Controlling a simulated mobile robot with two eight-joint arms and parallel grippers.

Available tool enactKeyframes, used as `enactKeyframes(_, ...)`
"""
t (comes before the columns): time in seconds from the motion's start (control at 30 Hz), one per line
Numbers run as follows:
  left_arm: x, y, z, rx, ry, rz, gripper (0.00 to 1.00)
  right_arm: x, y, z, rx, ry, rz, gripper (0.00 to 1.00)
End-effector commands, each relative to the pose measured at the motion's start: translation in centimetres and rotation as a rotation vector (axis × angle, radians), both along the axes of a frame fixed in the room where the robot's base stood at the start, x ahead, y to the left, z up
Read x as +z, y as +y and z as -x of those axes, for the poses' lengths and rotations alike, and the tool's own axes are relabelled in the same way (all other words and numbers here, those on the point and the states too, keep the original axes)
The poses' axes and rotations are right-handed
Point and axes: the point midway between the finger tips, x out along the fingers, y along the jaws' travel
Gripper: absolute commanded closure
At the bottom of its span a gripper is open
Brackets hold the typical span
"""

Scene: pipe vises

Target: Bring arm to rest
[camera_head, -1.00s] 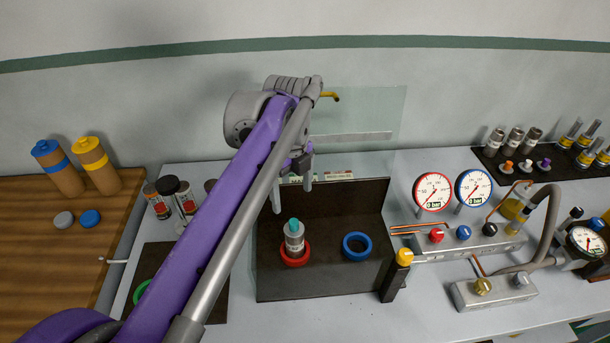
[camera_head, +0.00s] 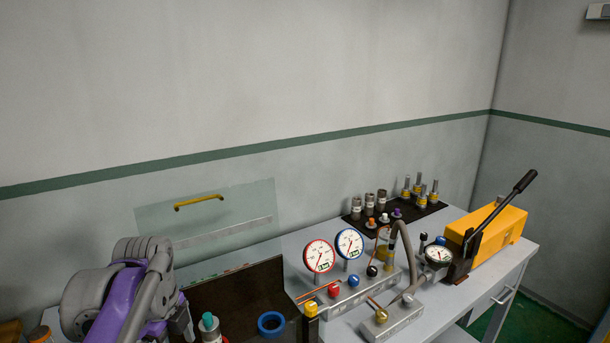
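My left arm, purple and grey, comes in at the lower left of the head view. Its gripper (camera_head: 187,322) is at the left edge of the dark tray, close to a small cylinder with a teal cap (camera_head: 209,325). The fingers are mostly hidden or too small to judge, so I cannot tell if they are open. My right gripper is not in view.
Two gauges, one red (camera_head: 319,256) and one blue (camera_head: 349,243), stand on a grey manifold. A yellow hand pump (camera_head: 497,227) with a black lever sits at the right end of the bench. Several fittings stand on a black mat (camera_head: 420,211). A clear panel (camera_head: 240,212) stands behind the tray.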

Motion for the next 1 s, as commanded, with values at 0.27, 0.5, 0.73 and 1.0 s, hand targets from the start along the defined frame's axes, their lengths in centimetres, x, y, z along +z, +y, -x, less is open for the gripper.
enactKeyframes(0.27,-4.6,-2.6,4.5,0.572,-0.149,0.054,0.02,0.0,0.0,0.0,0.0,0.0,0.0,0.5)
enactKeyframes(0.5,-10.5,-4.7,9.6,1.172,-0.277,0.219,0.02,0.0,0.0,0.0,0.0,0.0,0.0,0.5)
enactKeyframes(0.73,-15.0,-5.9,13.2,1.591,-0.322,0.403,0.02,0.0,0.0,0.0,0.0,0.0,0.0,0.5)
enactKeyframes(1.0,-16.2,-6.2,14.1,1.723,-0.324,0.47,0.02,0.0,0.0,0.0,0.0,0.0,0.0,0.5)
